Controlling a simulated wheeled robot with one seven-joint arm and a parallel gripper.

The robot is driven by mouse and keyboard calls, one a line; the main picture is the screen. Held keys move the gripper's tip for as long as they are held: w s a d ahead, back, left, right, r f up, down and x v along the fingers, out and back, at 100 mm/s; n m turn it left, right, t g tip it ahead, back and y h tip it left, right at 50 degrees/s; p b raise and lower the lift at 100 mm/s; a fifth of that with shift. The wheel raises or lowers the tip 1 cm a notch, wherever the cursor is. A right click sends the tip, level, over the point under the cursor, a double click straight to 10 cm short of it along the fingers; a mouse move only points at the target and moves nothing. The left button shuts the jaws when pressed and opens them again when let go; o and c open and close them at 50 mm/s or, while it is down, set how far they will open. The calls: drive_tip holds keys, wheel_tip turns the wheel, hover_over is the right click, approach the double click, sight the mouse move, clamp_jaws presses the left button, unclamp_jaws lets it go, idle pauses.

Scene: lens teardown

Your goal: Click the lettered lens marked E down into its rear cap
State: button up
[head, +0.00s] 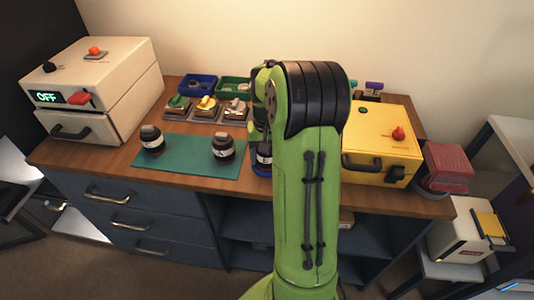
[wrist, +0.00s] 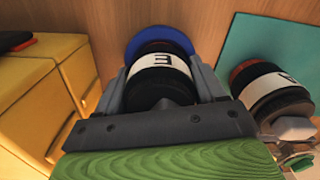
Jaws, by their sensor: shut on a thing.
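The lens marked E (wrist: 150,88) is a dark cylinder with a white band, and its letter faces the wrist camera. My gripper (wrist: 162,70) is shut on it, one grey finger on each side. A blue round cap (wrist: 181,40) lies on the wood just beyond the lens's far end and shows as a rim around it. I cannot tell whether the lens is seated in the cap or just above it. In the head view the lens (head: 264,157) stands upright over the blue cap (head: 261,172), partly hidden by my arm; my fingers are mostly hidden there.
A second lens marked A (wrist: 268,88) stands close to the right on the teal mat (head: 190,163); another dark lens (head: 152,142) stands at the mat's left. A yellow box (head: 385,150) is to the right.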

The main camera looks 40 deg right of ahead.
drive_tip(key=shift+r+p, duration=2.25)
drive_tip(key=shift+r, duration=0.55)
